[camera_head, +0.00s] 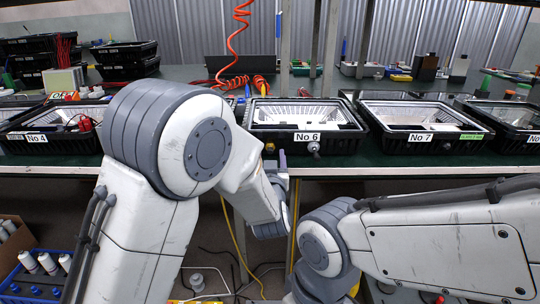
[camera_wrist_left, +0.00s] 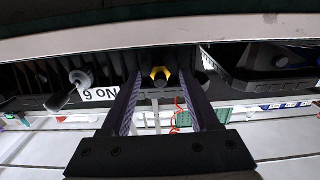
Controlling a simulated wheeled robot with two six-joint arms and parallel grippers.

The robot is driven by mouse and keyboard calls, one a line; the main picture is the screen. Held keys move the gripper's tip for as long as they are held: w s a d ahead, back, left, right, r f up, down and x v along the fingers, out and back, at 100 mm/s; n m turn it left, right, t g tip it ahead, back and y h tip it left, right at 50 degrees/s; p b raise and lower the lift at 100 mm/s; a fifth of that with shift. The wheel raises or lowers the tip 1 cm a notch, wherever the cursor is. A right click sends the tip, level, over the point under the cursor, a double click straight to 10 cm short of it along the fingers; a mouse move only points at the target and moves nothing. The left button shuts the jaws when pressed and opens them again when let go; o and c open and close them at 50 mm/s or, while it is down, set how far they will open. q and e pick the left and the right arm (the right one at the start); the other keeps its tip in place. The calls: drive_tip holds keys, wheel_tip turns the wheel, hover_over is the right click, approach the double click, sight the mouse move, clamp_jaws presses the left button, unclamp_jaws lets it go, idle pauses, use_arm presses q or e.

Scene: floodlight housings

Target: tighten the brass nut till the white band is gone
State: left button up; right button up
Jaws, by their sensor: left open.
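The floodlight housing No 6 (camera_head: 352,137) stands at the bench's front edge in the head view. In the left wrist view its label is upside down, and the brass nut (camera_wrist_left: 160,72) shows as a yellow hexagon on a dark fitting. I cannot make out a white band there. My left gripper (camera_wrist_left: 160,80) is open, with one finger on each side of the nut in that view; I cannot tell whether they touch it. In the head view the left gripper (camera_head: 283,160) is below the housing's front, mostly behind my arm. My right gripper is not in view.
Housings No 4 (camera_head: 62,146) and No 7 (camera_head: 385,133) stand on either side. The bench edge (camera_head: 400,171) runs just below. A red coiled hose (camera_head: 237,50) hangs behind.

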use_arm(q)
drive_tip(key=s, duration=0.9)
drive_tip(key=shift+s+p, duration=0.3)
drive_tip(key=shift+p, duration=0.15)
